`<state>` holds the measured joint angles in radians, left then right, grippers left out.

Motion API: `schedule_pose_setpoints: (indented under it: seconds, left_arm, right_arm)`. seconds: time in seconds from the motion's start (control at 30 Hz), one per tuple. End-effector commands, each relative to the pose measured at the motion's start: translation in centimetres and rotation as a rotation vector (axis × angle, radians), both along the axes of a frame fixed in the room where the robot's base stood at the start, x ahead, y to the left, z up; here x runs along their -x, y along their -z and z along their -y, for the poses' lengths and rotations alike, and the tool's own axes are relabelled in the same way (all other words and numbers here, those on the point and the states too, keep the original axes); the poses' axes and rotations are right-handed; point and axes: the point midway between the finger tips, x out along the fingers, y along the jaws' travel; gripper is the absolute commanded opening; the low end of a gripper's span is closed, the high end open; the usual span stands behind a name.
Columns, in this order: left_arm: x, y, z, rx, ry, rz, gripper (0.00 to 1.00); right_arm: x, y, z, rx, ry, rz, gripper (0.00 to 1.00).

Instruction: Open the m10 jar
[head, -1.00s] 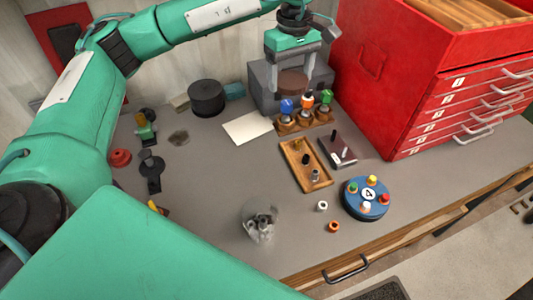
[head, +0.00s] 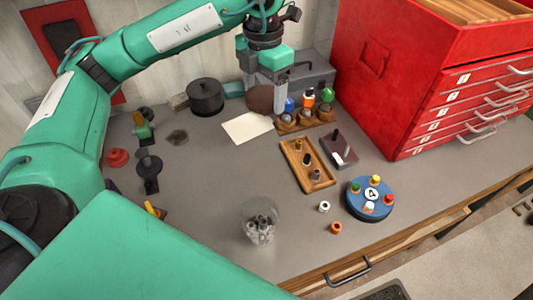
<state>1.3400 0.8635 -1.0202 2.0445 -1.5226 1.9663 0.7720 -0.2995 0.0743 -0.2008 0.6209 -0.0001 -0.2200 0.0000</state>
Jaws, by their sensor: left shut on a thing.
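A clear jar (head: 258,228) stands upright at the front middle of the grey bench. Several grey metal pieces are in it, and I see no lid on it. I cannot read any label on it. My left gripper (head: 265,96) is shut on a brown round disc (head: 259,100), which looks like a lid. It holds the disc at the back of the bench, near a white sheet and a grey box. I cannot tell how high the disc is above the bench. My right gripper is not in view.
Wooden stand (head: 305,120) with coloured-topped pieces, wooden tray (head: 323,181), dark plate (head: 346,158) and blue round holder (head: 353,213) stand right of centre. White sheet (head: 247,127) and black round container (head: 205,97) lie behind. Red drawer cabinet (head: 385,75) borders the right.

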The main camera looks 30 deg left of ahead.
Motion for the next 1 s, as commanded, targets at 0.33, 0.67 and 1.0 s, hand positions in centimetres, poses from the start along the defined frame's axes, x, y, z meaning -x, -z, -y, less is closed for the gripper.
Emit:
schedule_pose_setpoints:
  seconds: [0.33, 0.67, 1.0]
  left_arm:
    - [1.5, 0.2, -0.6, -0.01, -0.332, 0.006, 0.46]
    - [1.8, 6.6, -0.7, -0.014, -0.354, 0.0, 0.46]
    - [1.7, 14.5, -0.6, -0.012, -0.352, 0.004, 0.46]
  right_arm:
    - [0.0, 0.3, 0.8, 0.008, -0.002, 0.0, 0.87]
    - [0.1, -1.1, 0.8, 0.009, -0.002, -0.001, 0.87]
    - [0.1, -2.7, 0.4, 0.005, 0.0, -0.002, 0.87]
